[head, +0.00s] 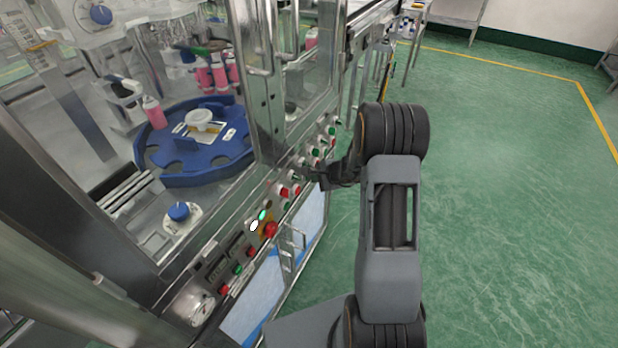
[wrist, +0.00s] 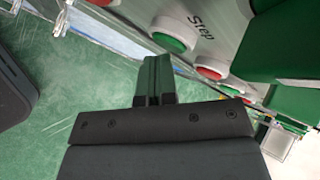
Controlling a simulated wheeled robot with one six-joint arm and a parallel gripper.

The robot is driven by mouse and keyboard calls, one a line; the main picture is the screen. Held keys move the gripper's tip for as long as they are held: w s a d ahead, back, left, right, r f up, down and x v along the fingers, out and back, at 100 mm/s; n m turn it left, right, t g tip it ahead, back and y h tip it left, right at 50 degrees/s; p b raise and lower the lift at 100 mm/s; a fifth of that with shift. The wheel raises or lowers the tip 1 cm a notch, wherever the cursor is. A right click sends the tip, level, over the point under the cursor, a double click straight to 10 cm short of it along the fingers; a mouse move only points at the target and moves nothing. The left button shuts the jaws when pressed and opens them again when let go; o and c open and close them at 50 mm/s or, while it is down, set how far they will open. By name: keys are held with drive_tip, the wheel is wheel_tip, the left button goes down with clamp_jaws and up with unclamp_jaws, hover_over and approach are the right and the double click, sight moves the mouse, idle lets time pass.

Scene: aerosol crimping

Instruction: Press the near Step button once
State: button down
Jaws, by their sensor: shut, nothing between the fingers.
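My gripper (head: 311,174) is at the front control panel of the machine, its fingers closed together and empty. In the wrist view the shut fingers (wrist: 155,65) point at the panel. A green button (wrist: 170,41) in a white ring sits just beyond the fingertips, beside the printed word "Step" (wrist: 195,22). Whether the fingertips touch it, I cannot tell. A red button (wrist: 208,73) lies to its right, and another red button (wrist: 100,2) is at the top edge. In the head view, my gripper and wrist hide part of the panel near the fingertips.
The panel carries more buttons, including a red mushroom button (head: 270,230) and a lit green lamp (head: 263,215). A metal handle (head: 287,245) sticks out below. Behind glass is a blue turntable (head: 200,160) with pink bottles nearby. The green floor (head: 500,180) to the right is clear.

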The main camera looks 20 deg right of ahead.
drive_tip(key=shift+s+d, duration=0.4)
drive_tip(key=shift+s, duration=0.1)
drive_tip(key=shift+s+d+b, duration=0.9)
drive_tip(key=shift+s+d, duration=0.85)
drive_tip(key=shift+s, duration=0.1)
